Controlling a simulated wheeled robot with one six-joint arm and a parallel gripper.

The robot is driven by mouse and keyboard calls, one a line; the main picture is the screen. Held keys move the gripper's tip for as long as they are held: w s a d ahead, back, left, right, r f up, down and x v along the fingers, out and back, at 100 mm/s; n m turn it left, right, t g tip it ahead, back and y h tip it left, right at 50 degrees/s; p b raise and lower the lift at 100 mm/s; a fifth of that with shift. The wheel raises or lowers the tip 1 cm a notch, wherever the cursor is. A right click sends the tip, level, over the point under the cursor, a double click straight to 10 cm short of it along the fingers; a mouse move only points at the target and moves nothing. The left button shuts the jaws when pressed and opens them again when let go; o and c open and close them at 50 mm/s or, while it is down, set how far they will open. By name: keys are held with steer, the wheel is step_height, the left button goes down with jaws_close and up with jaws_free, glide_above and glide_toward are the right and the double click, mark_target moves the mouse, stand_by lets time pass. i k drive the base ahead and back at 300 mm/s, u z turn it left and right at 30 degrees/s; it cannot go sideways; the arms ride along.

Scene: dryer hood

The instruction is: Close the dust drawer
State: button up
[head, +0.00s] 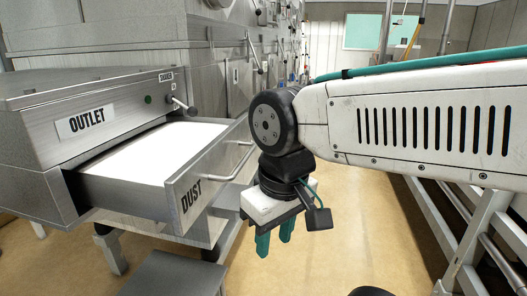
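The dust drawer (192,197) is a metal drawer labelled DUST. It is pulled out of the steel housing (110,120), below the OUTLET label, and its inside looks bright white. A bar handle (238,163) is on its front panel. My gripper (274,242) hangs down to the right of the drawer front, with its two green fingertips pointing at the floor. The fingers are apart with a gap between them, and nothing shows in it. I see no contact between the gripper and the drawer.
A low grey step (172,275) stands below. A metal frame (460,235) runs along the right. The tan floor (335,215) between is mostly clear.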

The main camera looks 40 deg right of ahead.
mark_target(167, 169)
steer(key=z, duration=1.95)
steer(key=k, duration=0.7)
steer(key=u, duration=1.35)
steer(key=i, duration=0.5)
